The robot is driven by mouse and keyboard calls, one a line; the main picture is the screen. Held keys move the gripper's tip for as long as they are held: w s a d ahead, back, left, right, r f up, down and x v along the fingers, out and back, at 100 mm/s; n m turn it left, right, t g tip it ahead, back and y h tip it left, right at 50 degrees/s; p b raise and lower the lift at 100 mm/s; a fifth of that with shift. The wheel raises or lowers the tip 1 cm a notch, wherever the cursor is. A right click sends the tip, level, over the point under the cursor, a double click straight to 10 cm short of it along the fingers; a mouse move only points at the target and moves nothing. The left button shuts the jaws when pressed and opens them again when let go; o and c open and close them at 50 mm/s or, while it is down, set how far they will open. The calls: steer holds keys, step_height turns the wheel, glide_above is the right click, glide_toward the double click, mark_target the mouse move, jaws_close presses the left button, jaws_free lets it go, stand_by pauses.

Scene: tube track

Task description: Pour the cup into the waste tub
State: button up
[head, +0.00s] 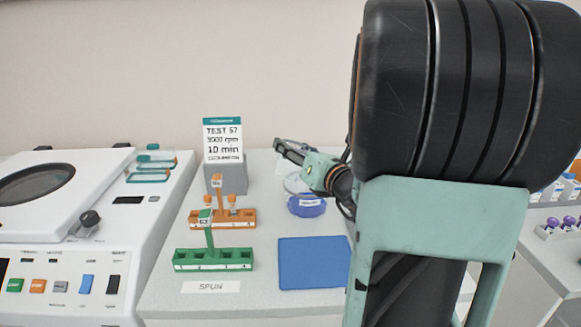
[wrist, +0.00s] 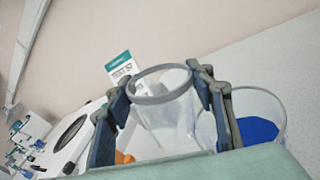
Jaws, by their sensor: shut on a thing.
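My gripper (head: 284,149) is shut on a clear cup (wrist: 163,100), with one finger on each side of its wall in the wrist view. The cup's grey rim and open mouth show there; I cannot tell what it contains. In the head view the cup is not clearly made out. A clear round tub (wrist: 270,103), blue in its lower part, stands just right of the cup in the wrist view. In the head view the tub's blue part (head: 307,207), with a white label, is below the gripper. The gripper and cup are above the bench, beside the tub.
A green rack (head: 213,261) and an orange rack (head: 235,220) stand left of the tub, before a sign (head: 223,141). A blue mat (head: 313,262) lies bare in front. A white centrifuge (head: 70,210) is at left. My arm hides the right part of the bench.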

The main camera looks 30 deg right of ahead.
steer(key=a+n+b, duration=0.1)
steer(key=b, duration=0.1)
steer(key=a+n+b, duration=0.1)
steer(key=n+b, duration=0.1)
steer(key=shift+f, duration=0.2)
steer(key=shift+a+r+n+b, duration=0.1)
steer(key=shift+a+n+b, duration=0.15)
steer(key=shift+n+b, duration=0.25)
steer(key=shift+r, duration=0.1)
